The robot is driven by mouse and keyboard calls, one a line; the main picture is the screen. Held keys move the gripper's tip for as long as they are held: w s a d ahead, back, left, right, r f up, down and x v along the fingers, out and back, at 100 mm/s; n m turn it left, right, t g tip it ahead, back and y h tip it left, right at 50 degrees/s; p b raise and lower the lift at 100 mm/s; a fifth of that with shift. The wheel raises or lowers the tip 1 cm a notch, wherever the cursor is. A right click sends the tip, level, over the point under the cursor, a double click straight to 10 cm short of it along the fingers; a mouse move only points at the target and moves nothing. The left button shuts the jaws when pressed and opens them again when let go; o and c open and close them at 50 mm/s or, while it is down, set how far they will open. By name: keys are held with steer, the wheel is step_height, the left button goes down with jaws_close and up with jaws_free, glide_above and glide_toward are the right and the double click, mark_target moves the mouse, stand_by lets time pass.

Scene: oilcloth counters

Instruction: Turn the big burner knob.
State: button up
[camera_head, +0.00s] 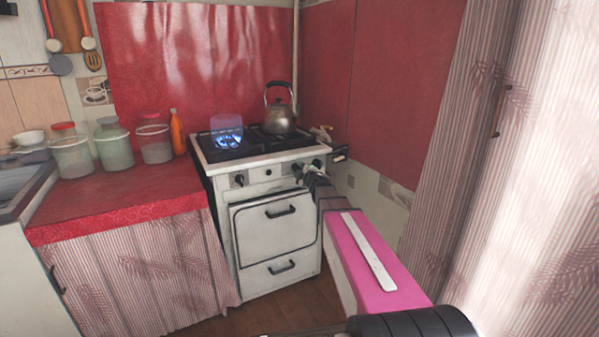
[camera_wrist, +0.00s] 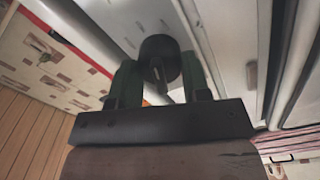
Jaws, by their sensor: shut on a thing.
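The white stove (camera_head: 245,225) stands at the back, with dark knobs along its front panel. My gripper (camera_head: 311,176) is at the right end of this panel and covers part of the knobs there. In the wrist view, a round black knob (camera_wrist: 158,47) with a raised grip bar sits between the two dark green fingers of my gripper (camera_wrist: 160,82). The fingers are shut on this knob, one on each side. I take it for the big burner knob; its setting cannot be read. A blue flame (camera_head: 228,139) burns on the left of the cooktop.
A metal kettle (camera_head: 280,118) stands on the right of the cooktop. A red-topped counter (camera_head: 115,197) with several jars and an orange bottle (camera_head: 177,132) is to the left. A striped curtain (camera_head: 445,150) hangs close on the right. Oven handles (camera_head: 281,211) project below the panel.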

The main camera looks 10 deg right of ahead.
steer(key=m, duration=0.4)
steer(key=shift+m, duration=0.3)
stand_by(0.5)
steer(key=o, duration=0.9)
steer(key=shift+s, duration=0.1)
steer(key=v, duration=1)
steer(key=shift+s+d, duration=0.1)
steer(key=shift+s, duration=0.2)
